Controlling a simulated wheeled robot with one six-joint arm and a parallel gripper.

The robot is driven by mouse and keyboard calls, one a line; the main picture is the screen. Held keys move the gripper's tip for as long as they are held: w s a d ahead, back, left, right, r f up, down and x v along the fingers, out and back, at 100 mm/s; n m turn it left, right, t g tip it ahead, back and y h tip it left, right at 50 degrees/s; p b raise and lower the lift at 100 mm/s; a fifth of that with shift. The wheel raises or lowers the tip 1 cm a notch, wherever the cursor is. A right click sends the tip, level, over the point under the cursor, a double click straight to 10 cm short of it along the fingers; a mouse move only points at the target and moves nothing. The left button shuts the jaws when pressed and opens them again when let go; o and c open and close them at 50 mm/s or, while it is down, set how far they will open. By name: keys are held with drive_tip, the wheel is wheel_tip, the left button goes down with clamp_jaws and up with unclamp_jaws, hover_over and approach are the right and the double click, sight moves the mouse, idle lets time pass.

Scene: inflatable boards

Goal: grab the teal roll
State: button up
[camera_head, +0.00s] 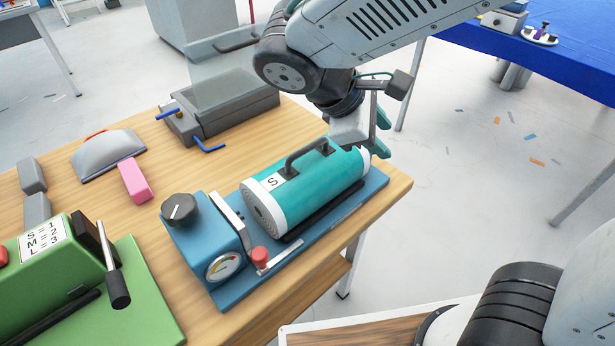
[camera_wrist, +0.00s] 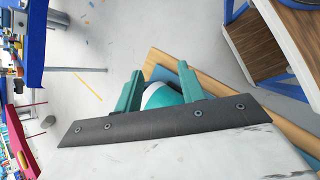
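The teal roll (camera_head: 318,192) is a thick cylinder with white end bands, a dark carry handle on top and an "S" label. It lies on a blue base (camera_head: 374,194) at the table's right front corner. My gripper (camera_head: 380,134) is at the roll's far right end, its teal fingers partly hidden behind the wrist parts and the roll. In the wrist view my gripper (camera_wrist: 160,84) has its two fingers spread apart. The roll's white and teal end (camera_wrist: 163,96) shows between and beyond them. I cannot tell whether the fingers touch it.
The blue base carries a dark knob (camera_head: 179,209), a gauge (camera_head: 223,266) and a red-tipped lever (camera_head: 260,257). A green device (camera_head: 60,270), pink block (camera_head: 135,180) and grey sealer-like machine (camera_head: 225,110) share the wooden table (camera_head: 160,250).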

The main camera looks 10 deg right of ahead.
sight(304, 149)
drive_tip(key=w+a+f+n+t, duration=0.1)
drive_tip(key=a+n+t, duration=0.1)
drive_tip(key=a, duration=0.3)
drive_tip(key=w+a+f+n+t+h, duration=0.1)
drive_tip(key=a+f+n+t, duration=0.1)
drive_tip(key=a, duration=0.3)
drive_tip(key=w+a+f+n+t+h, duration=0.1)
drive_tip(key=a+n+t, duration=0.1)
drive_tip(key=a+n, duration=0.2)
drive_tip(key=shift+a+f+n, duration=0.25)
drive_tip(key=shift+a+n, duration=0.05)
drive_tip(key=shift+a, duration=0.35)
drive_tip(key=shift+w+a+f, duration=0.1)
drive_tip(key=shift+a+f, duration=0.05)
drive_tip(key=x, duration=0.7)
drive_tip(key=shift+w+f, duration=0.15)
drive_tip(key=shift+f, duration=0.05)
clamp_jaws()
